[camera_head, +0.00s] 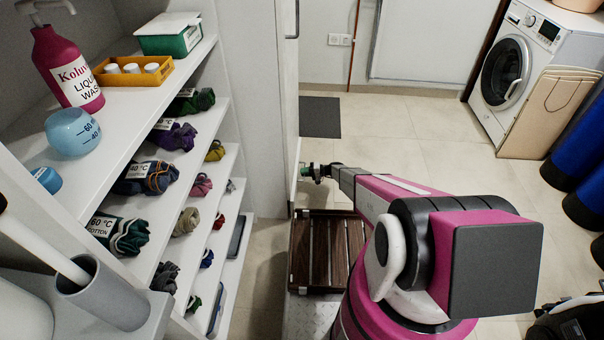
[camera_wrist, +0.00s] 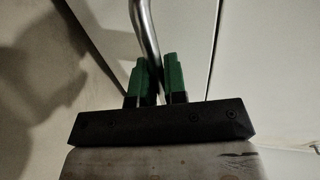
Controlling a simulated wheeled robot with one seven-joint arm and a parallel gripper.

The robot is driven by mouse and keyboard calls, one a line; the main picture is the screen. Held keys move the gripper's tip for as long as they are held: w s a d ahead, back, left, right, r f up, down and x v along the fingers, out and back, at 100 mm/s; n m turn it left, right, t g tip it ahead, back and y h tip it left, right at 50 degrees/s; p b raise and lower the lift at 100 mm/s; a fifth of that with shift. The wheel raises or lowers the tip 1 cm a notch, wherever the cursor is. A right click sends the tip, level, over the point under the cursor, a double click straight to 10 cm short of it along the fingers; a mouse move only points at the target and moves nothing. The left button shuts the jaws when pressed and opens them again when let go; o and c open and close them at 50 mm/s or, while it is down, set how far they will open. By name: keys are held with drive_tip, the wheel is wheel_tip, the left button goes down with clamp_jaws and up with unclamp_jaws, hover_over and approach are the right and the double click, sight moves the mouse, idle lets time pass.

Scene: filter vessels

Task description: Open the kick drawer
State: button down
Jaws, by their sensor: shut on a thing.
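My gripper (camera_head: 311,171) is low beside the front of the tall white cabinet (camera_head: 287,110) in the head view. In the wrist view my gripper (camera_wrist: 158,80) has its two green fingers shut on a curved metal bar handle (camera_wrist: 146,32). The handle stands in front of pale panels (camera_wrist: 186,30) with a narrow gap line between them. I cannot tell from these views which panel is the kick drawer's front, nor whether it has come out.
A dark wooden slatted board (camera_head: 328,250) is low beneath my arm. A dark mat (camera_head: 320,116) lies beyond the cabinet. A washing machine (camera_head: 512,62) stands at the far right; the tiled floor between is clear.

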drive_tip(key=f+v, duration=0.3)
drive_tip(key=v, duration=1.3)
drive_tip(key=d+f+v, duration=0.1)
drive_tip(key=f+v, duration=0.2)
drive_tip(key=v, duration=1.3)
drive_tip(key=shift+d+f, duration=0.25)
drive_tip(key=shift+f, duration=0.1)
drive_tip(key=c, duration=1.2)
unclamp_jaws()
drive_tip(key=v, duration=1.1)
drive_tip(key=shift+a+r, duration=0.1)
drive_tip(key=shift+a, duration=0.05)
